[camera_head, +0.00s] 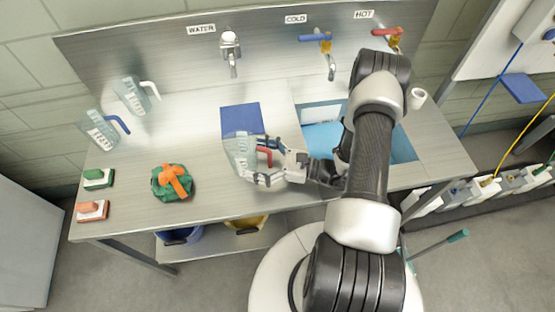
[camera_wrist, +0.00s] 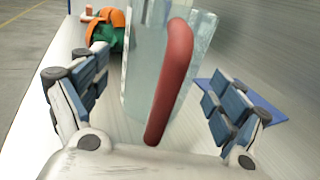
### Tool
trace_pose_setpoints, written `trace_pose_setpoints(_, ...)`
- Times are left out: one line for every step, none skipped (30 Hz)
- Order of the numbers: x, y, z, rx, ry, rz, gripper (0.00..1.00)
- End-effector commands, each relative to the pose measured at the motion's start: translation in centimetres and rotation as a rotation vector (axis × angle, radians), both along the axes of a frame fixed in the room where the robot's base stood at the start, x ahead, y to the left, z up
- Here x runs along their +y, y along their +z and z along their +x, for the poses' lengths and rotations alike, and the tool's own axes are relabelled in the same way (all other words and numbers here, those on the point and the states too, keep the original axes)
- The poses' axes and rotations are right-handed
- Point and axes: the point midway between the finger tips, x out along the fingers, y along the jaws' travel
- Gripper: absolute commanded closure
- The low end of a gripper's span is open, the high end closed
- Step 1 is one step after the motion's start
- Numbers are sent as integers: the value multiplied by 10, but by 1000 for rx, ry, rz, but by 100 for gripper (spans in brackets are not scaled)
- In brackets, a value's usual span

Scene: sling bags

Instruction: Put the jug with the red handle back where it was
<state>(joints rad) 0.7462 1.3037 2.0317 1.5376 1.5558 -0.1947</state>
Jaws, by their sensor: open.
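The clear jug with the red handle (camera_head: 241,151) stands on the steel counter at the front edge of a blue square mat (camera_head: 240,116). Its red handle (camera_head: 265,150) faces my gripper (camera_head: 262,161). My gripper is open, with its fingers on either side of the handle. In the wrist view the red handle (camera_wrist: 172,80) stands between the two spread fingers (camera_wrist: 150,105), and the clear jug body (camera_wrist: 140,60) is behind it. I cannot tell whether a finger touches the jug.
Two other clear jugs stand at the left, one with a white handle (camera_head: 133,95) and one with a blue handle (camera_head: 103,130). A green and orange bundle (camera_head: 172,183) and two brushes, green (camera_head: 97,179) and orange (camera_head: 92,211), lie front left. A sink (camera_head: 325,130) is at the right.

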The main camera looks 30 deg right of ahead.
Motion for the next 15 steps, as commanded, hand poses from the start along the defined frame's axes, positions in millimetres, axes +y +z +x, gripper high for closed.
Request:
trace_pose_setpoints(-11,1,-7,0,-9,0,11)
trace_pose_setpoints(-17,1,-12,0,-9,0,11)
trace_pose_setpoints(-24,1,-18,0,-9,0,11)
trace_pose_setpoints(-29,1,-22,0,-8,0,11)
trace_pose_setpoints(-34,1,-27,0,-9,-1,11)
trace_pose_setpoints(-40,1,-32,-1,-8,-1,11)
trace_pose_setpoints(-44,1,-36,-1,-6,-1,11)
trace_pose_setpoints(-49,1,-40,-1,-7,-1,11)
trace_pose_setpoints(-53,1,-45,-1,-6,-1,11)
trace_pose_setpoints(-57,1,-48,-1,-5,-1,11)
trace_pose_setpoints(-60,1,-51,-1,-4,-1,11)
trace_pose_setpoints(-64,1,-54,-1,-4,-1,11)
trace_pose_setpoints(-66,1,-56,0,-3,0,11)
trace_pose_setpoints(-68,1,-58,0,-3,0,11)
trace_pose_setpoints(-70,1,-59,-1,-2,-1,11)
